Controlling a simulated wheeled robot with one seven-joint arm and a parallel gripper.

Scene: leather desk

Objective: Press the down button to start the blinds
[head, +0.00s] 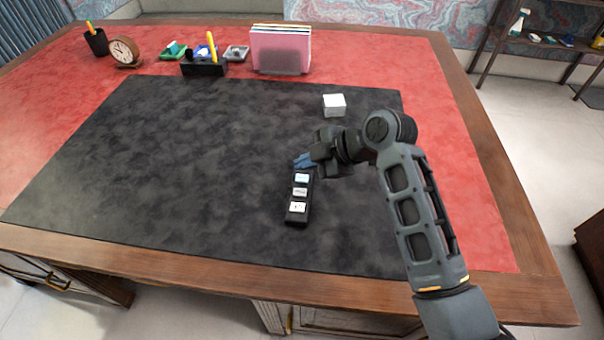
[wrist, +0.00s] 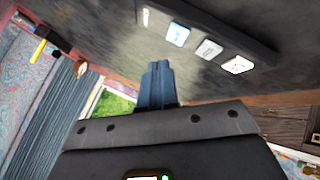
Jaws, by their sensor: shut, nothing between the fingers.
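A black remote-like control box (head: 298,213) lies on the dark desk mat, with a row of pale buttons along its top. In the head view a bluish-white button (head: 302,178), a white button (head: 300,192) and another white button (head: 298,207) show. My gripper (head: 303,161) is at the far end of the box, its blue fingertips shut and empty. The wrist view shows the box (wrist: 262,50) with several buttons, beyond the closed fingers (wrist: 157,72). The far end of the box is partly hidden by my gripper in the head view. I cannot tell whether the fingertips touch it.
A white cube (head: 334,105) stands on the mat (head: 170,150) behind my gripper. A folder rack (head: 281,50), a black pen holder (head: 204,68), a clock (head: 124,52) and a pencil cup (head: 96,41) stand along the back. The mat left of the box is clear.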

